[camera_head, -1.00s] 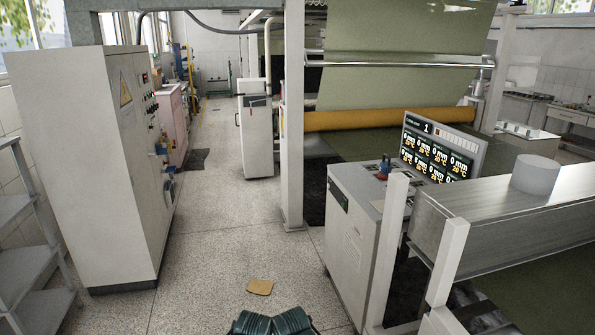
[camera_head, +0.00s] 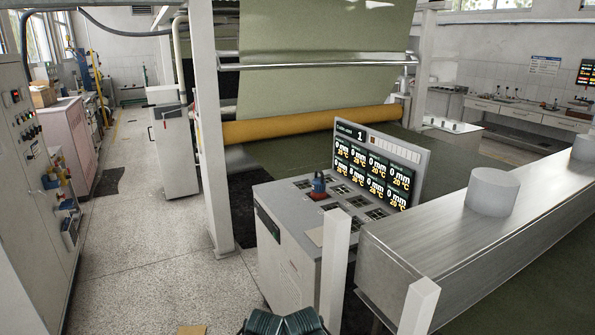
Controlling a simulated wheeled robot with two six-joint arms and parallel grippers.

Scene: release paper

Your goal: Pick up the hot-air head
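I cannot clearly make out a hot-air head. A small blue object with a red base (camera_head: 319,187) stands on top of the grey control cabinet (camera_head: 290,262), left of the lit display; it is too small to tell what it is. Only dark green parts of my own body show at the bottom edge. Neither my left nor my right gripper can be seen.
The display (camera_head: 375,167) stands on the cabinet. A long metal beam (camera_head: 450,250) with a round cap (camera_head: 492,192) runs along the right. White posts flank the cabinet. A switch cabinet (camera_head: 35,170) stands at left.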

